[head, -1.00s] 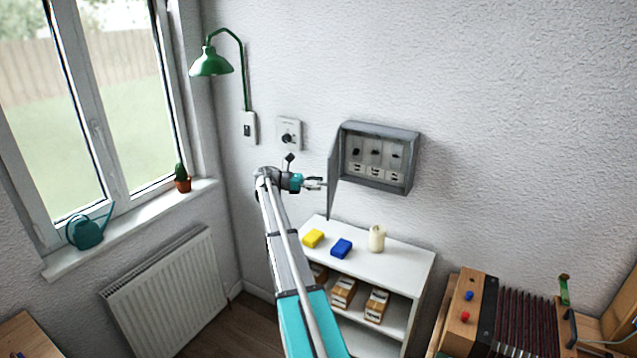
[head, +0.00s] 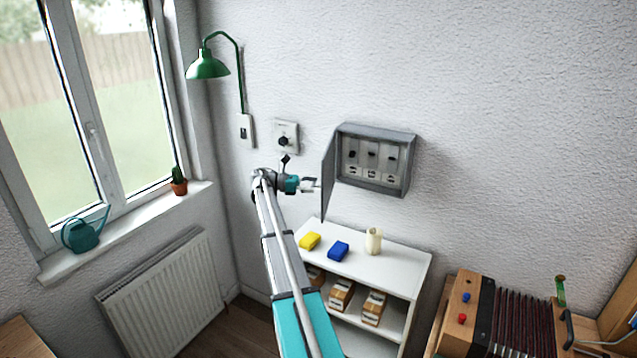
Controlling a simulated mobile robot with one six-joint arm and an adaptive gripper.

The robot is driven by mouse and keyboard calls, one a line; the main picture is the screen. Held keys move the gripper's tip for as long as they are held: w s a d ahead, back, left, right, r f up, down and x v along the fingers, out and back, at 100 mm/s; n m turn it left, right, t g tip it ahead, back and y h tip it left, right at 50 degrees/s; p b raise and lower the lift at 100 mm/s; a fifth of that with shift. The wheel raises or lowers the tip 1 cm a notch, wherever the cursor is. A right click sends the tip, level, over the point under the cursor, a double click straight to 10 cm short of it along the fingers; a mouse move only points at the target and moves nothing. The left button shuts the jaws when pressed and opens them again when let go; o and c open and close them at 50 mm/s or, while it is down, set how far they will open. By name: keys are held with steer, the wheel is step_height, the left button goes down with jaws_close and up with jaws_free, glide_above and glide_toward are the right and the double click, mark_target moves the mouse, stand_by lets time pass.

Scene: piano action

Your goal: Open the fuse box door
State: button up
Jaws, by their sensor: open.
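The grey fuse box (head: 376,158) is mounted on the wall, and several dark switches with white labels show inside it. Its door (head: 328,174) is hinged on the left side and stands swung open, out from the wall. My gripper (head: 313,184) is just left of the door, close to its outer face. Its fingers are open with nothing seen between them. I cannot tell whether a fingertip touches the door.
A wall dial (head: 286,137) and a green lamp (head: 208,66) are at left. An accordion (head: 510,318) sits lower right.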

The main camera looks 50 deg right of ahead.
steer(key=shift+c, duration=1.7)
steer(key=shift+w+a+t+h, duration=0.3)
steer(key=shift+a+t, duration=0.1)
steer(key=shift+a, duration=0.05)
steer(key=c, duration=0.4)
steer(key=a+f+t, duration=0.1)
steer(key=a+f, duration=0.2)
steer(key=a+f+t, duration=0.1)
steer(key=a, duration=0.1)
steer(key=shift+s+a+f+t+b, duration=0.25)
steer(key=shift+s+f+t+b, duration=0.05)
steer(key=shift+b, duration=0.05)
jaws_close()
steer(key=s+a+f+m+t+y+b, duration=0.2)
steer(key=a+f, duration=0.5)
steer(key=a, duration=0.9)
steer(key=s+a+f+m+t+y+b, duration=0.2)
steer(key=s+a+f+t+y, duration=0.3)
steer(key=a, duration=1.1)
steer(key=s+a+f+m+t+y+b, duration=0.2)
steer(key=s+a+f, duration=0.5)
steer(key=a, duration=0.9)
step_height(320, 180, down, 2)
steer(key=shift+a+f+m+t+y+b, duration=0.25)
steer(key=shift+m+t+y, duration=0.25)
steer(key=shift+t+y, duration=0.6)
steer(key=shift+d, duration=0.15)
